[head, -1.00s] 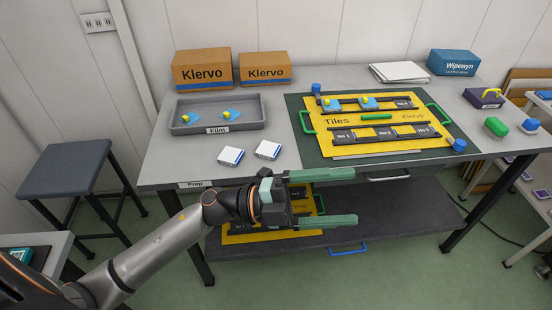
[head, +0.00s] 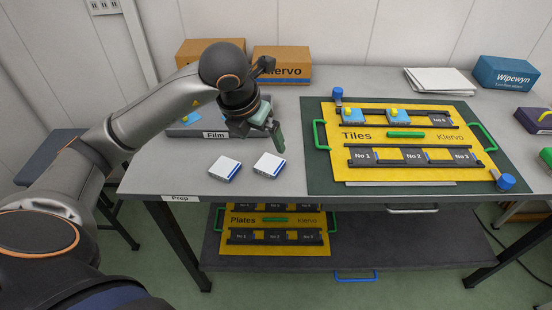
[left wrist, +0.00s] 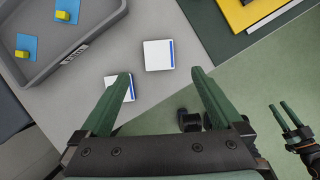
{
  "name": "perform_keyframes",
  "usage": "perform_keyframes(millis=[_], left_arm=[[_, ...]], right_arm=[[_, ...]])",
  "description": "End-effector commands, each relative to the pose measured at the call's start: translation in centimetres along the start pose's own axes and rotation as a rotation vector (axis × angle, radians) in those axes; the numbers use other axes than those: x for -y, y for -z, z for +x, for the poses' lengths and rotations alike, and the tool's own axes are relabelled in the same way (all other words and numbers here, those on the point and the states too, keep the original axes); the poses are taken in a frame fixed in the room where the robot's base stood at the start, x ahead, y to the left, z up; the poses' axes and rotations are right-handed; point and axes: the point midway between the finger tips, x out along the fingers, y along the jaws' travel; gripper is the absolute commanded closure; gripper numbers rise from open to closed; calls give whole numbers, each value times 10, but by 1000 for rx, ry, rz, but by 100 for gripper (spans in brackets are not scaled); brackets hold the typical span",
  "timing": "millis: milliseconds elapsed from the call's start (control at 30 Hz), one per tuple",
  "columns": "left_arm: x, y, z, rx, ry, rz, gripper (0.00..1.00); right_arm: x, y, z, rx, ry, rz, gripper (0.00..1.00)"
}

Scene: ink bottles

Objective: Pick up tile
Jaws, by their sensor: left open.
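Two white square tiles with blue edges lie on the grey table, the left tile (head: 223,168) and the right tile (head: 268,164). My left gripper (head: 270,128) is open and empty above the table, just behind the right tile in the head view. In the left wrist view one tile (left wrist: 158,55) shows between the open fingers (left wrist: 162,76), beyond their tips. The other tile (left wrist: 127,88) is partly hidden by the left finger. My right gripper (left wrist: 283,108) shows at the right edge of the left wrist view, its fingers apart and empty.
A yellow Tiles board (head: 372,136) with slots and two blue pieces stands at right on a green mat (head: 325,178). A grey Film tray (left wrist: 93,48) sits behind the left arm. Klervo boxes (head: 290,75) stand at the back. A Plates board (head: 285,219) lies on the lower shelf.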

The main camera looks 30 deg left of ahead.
Motion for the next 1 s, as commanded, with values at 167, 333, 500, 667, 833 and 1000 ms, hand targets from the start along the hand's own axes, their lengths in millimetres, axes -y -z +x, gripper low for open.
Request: perform_keyframes(millis=[167,333,500,667,833,1000], left_arm=[[1,2,36,-6,3,2,0],[1,2,56,-4,3,1,0],[0,4,68,-5,4,3,0],[-3,10,92,-7,3,2,0],[-2,8,109,-2,5,2,0],[-2,8,111,-1,5,3,0]], right_arm=[[1,-9,-1,18,1,2,52],[1,-11,-1,22,2,2,52],[1,-9,-1,20,2,1,52],[0,-4,-1,10,1,-1,52],[0,-2,0,4,1,-2,52],[0,-1,0,2,0,-2,52]])
